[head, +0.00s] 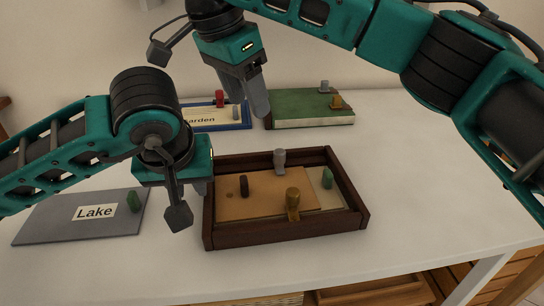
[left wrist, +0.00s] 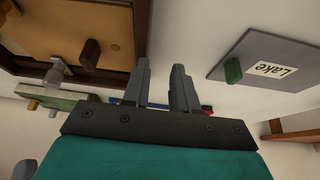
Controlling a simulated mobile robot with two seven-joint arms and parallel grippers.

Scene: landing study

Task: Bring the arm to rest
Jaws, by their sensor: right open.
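My left gripper (left wrist: 162,66) shows two fingers with a gap between them and nothing in it in the left wrist view. In the head view its teal body (head: 172,166) is between the grey Lake board and the dark wooden tray; its fingers are mostly hidden there. My right gripper (head: 249,108) points down, open and empty, in front of the blue-edged Garden board (head: 243,126) and left of the green board (head: 300,121). I cannot tell its exact height above the table.
The dark wooden tray (head: 290,236) holds a tan panel with brown, grey, gold and green pieces. The grey Lake board (head: 50,222) bears a green piece (head: 134,201). The white table (head: 430,200) is clear on the right. Small red, grey and gold pieces stand on the back boards.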

